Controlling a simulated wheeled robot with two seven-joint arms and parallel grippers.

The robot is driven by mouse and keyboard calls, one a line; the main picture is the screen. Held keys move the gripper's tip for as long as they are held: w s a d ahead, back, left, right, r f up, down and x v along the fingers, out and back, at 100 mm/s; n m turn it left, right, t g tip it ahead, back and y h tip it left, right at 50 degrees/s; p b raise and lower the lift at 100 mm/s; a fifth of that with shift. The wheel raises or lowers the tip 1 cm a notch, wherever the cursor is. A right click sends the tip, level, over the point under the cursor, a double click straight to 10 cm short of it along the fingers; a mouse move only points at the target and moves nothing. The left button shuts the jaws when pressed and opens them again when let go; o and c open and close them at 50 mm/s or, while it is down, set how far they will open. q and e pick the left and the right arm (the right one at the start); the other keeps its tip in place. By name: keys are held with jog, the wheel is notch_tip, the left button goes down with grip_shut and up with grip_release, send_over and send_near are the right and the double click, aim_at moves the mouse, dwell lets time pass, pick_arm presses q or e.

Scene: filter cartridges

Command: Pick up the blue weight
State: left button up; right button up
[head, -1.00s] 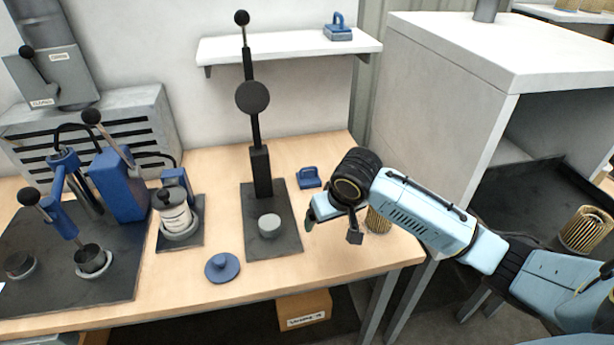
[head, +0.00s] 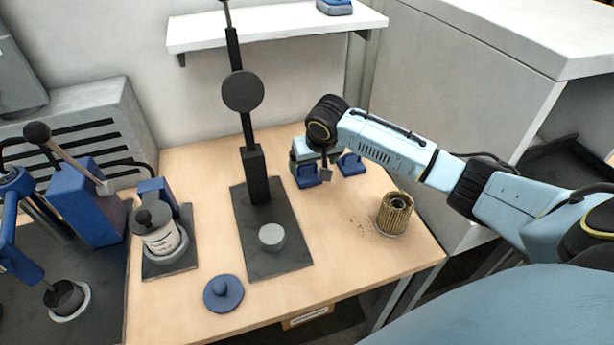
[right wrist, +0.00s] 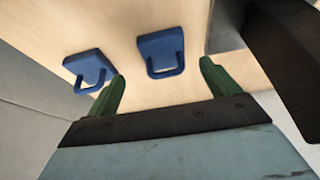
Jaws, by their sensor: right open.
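One blue weight (right wrist: 162,48) lies ahead, between the fingertip lines; the other blue weight (right wrist: 90,68) lies outside the left finger. I cannot tell the remaining height. A third blue weight (head: 335,7) is on the wall shelf. My left gripper is not in view.
A black press (head: 256,178) on a dark base stands left of the weights. A pleated filter cartridge (head: 395,214) stands near the table's right edge. A blue knobbed disc (head: 223,293) lies at the front. A grey cabinet (head: 470,110) stands to the right.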

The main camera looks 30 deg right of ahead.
aim_at(307, 174)
jog(key=shift+w+f, duration=0.15)
jog(key=shift+f, duration=0.15)
jog(key=b+x, duration=0.1)
jog(key=x, duration=0.3)
jog(key=shift+w+a+f, duration=0.1)
jog(key=shift+a+f, duration=0.05)
jog(key=shift+a, duration=0.05)
jog(key=shift+w+f, duration=0.15)
jog(key=shift+f, duration=0.2)
jog(key=shift+c, duration=0.7)
jog(key=c, duration=1.5)
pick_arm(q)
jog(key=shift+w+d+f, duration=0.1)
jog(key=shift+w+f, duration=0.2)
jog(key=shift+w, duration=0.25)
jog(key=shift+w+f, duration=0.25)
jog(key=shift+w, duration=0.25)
pick_arm(e)
jog(key=shift+o, duration=0.2)
jog(key=shift+w, duration=0.1)
